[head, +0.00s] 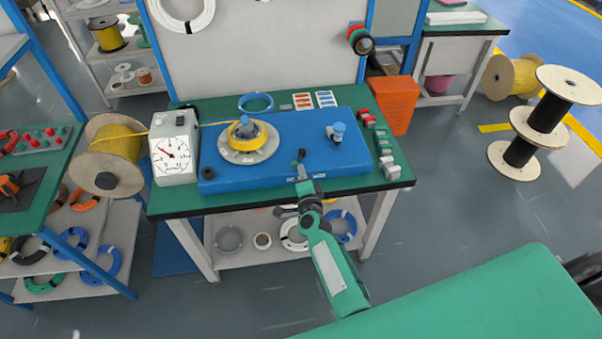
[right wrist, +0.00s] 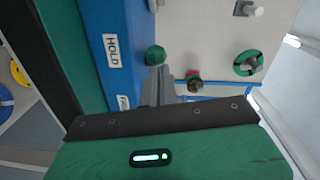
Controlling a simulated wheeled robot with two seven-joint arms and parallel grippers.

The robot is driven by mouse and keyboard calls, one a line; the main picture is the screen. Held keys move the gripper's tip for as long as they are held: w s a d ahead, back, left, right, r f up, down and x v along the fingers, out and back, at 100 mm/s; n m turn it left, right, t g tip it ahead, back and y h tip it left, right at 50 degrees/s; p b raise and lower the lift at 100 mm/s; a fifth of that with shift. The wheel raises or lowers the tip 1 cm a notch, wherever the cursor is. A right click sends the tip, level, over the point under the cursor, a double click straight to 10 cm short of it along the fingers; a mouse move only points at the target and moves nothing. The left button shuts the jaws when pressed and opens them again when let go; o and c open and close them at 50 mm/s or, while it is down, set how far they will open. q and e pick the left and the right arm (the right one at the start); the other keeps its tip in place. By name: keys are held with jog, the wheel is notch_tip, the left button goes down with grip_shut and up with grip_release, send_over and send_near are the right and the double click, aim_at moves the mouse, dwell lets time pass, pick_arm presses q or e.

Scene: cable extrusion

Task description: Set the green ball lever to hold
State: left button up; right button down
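The green ball lever (head: 301,153) stands at the front edge of the blue machine bed (head: 226,180). In the right wrist view the green ball (right wrist: 155,55) shows just beyond my fingertips, roughly level with the white HOLD label (right wrist: 111,50). A second label (right wrist: 122,103), starting with F, is partly hidden by my gripper. My right gripper (head: 300,172) is at the lever, its fingers close together (right wrist: 158,82). Whether the lever's stem is between them is hidden. My left gripper is not in view.
A dial gauge box (head: 174,150) and a round disc with yellow cable (head: 249,144) stand left of the lever. A blue-topped knob (head: 338,131) is at the right of the bed. Small switches (head: 388,165) line the table's right side. An orange bin (head: 392,104) stands behind.

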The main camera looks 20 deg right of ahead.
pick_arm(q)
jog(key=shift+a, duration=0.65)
pick_arm(e)
jog(key=shift+w+a+r, duration=0.15)
jog(key=shift+a+r, duration=0.05)
jog(key=shift+a, duration=0.4)
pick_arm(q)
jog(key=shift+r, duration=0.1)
pick_arm(e)
jog(key=shift+s+p, duration=0.3)
jog(key=shift+s, duration=0.25)
pick_arm(q)
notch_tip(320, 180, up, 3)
jog(key=p, duration=0.2)
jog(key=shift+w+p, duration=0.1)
jog(key=shift+p, duration=0.25)
pick_arm(e)
jog(key=s+a, duration=0.1)
jog(key=s, duration=1.2)
jog(key=shift+a+r, duration=0.15)
jog(key=shift+a, duration=0.1)
